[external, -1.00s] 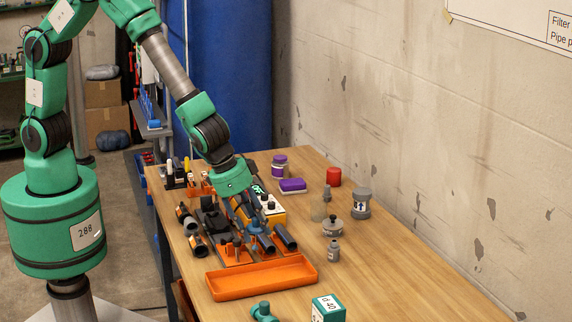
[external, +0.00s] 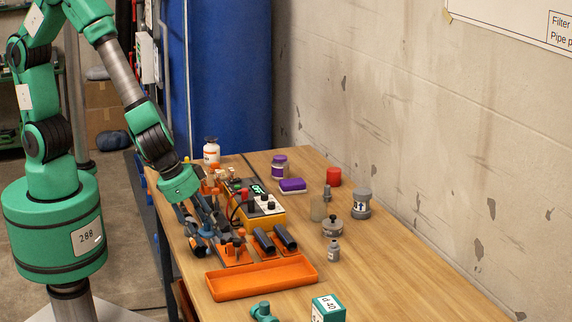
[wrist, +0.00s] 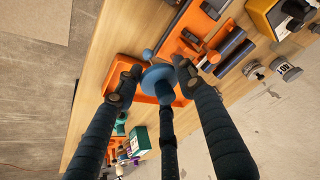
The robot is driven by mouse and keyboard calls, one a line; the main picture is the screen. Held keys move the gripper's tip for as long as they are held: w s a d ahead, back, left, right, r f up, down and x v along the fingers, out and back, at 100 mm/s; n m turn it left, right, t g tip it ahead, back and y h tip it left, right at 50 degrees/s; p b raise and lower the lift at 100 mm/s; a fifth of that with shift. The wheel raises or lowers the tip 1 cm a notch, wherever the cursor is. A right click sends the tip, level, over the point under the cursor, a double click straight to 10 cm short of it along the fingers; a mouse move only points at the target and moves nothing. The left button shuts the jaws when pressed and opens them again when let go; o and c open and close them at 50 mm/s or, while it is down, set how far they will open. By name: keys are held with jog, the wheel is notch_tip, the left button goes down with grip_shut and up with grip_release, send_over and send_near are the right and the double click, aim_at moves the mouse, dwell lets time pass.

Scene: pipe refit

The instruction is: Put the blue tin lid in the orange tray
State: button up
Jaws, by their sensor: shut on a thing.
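My gripper (wrist: 159,74) is shut on the blue tin lid (wrist: 157,80), a round blue disc with a small knob, held between the fingertips in the wrist view. In the external view, my gripper (external: 213,232) is over the left side of the bench, behind and left of the orange tray; the lid is hard to make out there among the dark fingers. The orange tray (external: 262,289) is a shallow, long tray near the bench's front edge and looks empty. In the wrist view, the tray (wrist: 112,72) shows below and beside the left finger, partly hidden.
An orange holder with dark pipe pieces (external: 284,237) lies behind the tray. A yellow meter (external: 263,217) stands behind it. A green-white box (external: 327,309) and a green fitting (external: 262,311) are in front of the tray. Bare wood lies to the right.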

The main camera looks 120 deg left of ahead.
jog(key=shift+s+d+f, duration=0.1)
jog(key=shift+s+d, duration=0.05)
jog(key=shift+s, duration=0.2)
jog(key=shift+w, duration=0.2)
jog(key=p, duration=0.1)
send_over(260, 282)
jog(key=shift+f, duration=0.75)
dwell(0.3)
jog(key=shift+f, duration=0.1)
jog(key=shift+f+b, duration=0.4)
jog(key=shift+f, duration=1.25)
jog(key=shift+f, duration=0.15)
jog(key=o, duration=0.9)
